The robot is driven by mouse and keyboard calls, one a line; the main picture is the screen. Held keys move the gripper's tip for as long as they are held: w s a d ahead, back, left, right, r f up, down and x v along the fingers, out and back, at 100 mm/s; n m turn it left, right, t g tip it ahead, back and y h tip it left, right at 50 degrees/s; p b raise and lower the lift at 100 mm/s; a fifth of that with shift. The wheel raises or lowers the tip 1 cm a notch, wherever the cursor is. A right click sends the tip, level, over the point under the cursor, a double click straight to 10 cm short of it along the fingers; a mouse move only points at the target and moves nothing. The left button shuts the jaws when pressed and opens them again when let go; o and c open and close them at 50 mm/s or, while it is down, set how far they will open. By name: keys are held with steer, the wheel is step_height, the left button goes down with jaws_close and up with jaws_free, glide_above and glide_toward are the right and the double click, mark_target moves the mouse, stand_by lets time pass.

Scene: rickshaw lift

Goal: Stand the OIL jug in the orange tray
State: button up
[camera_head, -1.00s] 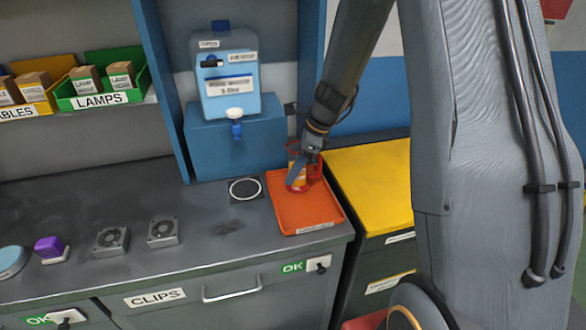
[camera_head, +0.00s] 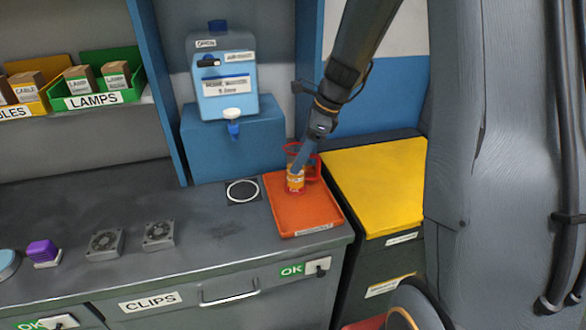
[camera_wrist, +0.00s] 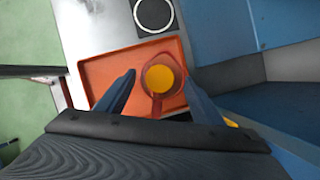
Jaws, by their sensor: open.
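The OIL jug (camera_head: 295,183), with a red rim and handle and an orange band, stands upright on the orange tray (camera_head: 315,222), toward its back. In the wrist view, I look down on the jug's round yellow-orange top (camera_wrist: 163,79), with its red handle toward me. It is inside the tray's rim (camera_wrist: 92,62). My gripper (camera_head: 299,163) is open above and around the jug; in the wrist view its two dark fingers (camera_wrist: 160,72) are spread, one on each side, with gaps. The jug's lettering is too small to read.
A white ring mark (camera_head: 242,191) lies left of the tray. A blue-grey canister with a tap (camera_head: 227,90) stands on a blue block behind. A yellow-topped bin (camera_head: 375,185) is at the right. Two small fan units (camera_head: 159,235) and a purple-topped object (camera_head: 42,250) are on the left.

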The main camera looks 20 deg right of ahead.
steer(key=b+v, duration=0.1)
steer(key=v, duration=0.5)
steer(key=shift+r, duration=0.1)
stand_by(0.4)
